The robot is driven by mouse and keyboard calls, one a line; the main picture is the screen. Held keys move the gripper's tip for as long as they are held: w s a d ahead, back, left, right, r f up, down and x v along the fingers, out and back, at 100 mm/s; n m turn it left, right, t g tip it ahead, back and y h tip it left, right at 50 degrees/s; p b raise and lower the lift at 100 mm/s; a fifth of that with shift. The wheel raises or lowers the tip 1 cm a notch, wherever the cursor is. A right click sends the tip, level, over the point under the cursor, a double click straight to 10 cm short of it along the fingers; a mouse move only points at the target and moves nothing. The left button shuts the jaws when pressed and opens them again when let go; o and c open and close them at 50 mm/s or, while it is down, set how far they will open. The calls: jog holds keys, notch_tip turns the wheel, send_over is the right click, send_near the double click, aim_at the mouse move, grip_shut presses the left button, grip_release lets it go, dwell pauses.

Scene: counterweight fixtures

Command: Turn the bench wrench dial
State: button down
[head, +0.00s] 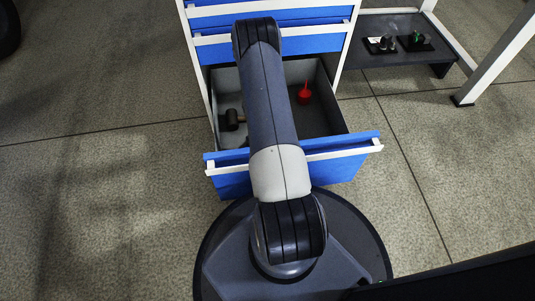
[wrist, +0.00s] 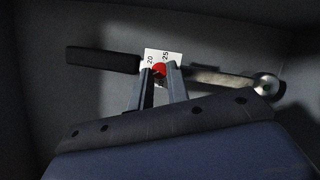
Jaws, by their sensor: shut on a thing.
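In the wrist view the bench wrench has a black handle (wrist: 103,60) to the left and a metal shaft (wrist: 222,78) ending in a round head (wrist: 266,87) to the right. At its middle is the dial, a white plate (wrist: 151,55) marked 20 and 25 with a red part (wrist: 159,69) in front of it. My gripper (wrist: 159,76) has its two fingers on either side of the red part, shut on the dial. The fingertips hide some of the dial.
A blue drawer (head: 350,150) stands open below the cabinet (head: 275,15). A dark low shelf (head: 375,75) to the right bears small fixtures.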

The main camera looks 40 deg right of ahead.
dwell(0.4)
jog(key=c, duration=1.3)
grip_release()
jog(key=shift+c, duration=0.2)
jog(key=p+v, duration=0.4)
jog(key=v, duration=0.6)
jog(key=shift+w+r, duration=0.2)
jog(key=shift+r, duration=0.1)
jog(key=b+x, duration=0.4)
jog(key=x, duration=0.7)
jog(key=shift+r, duration=0.1)
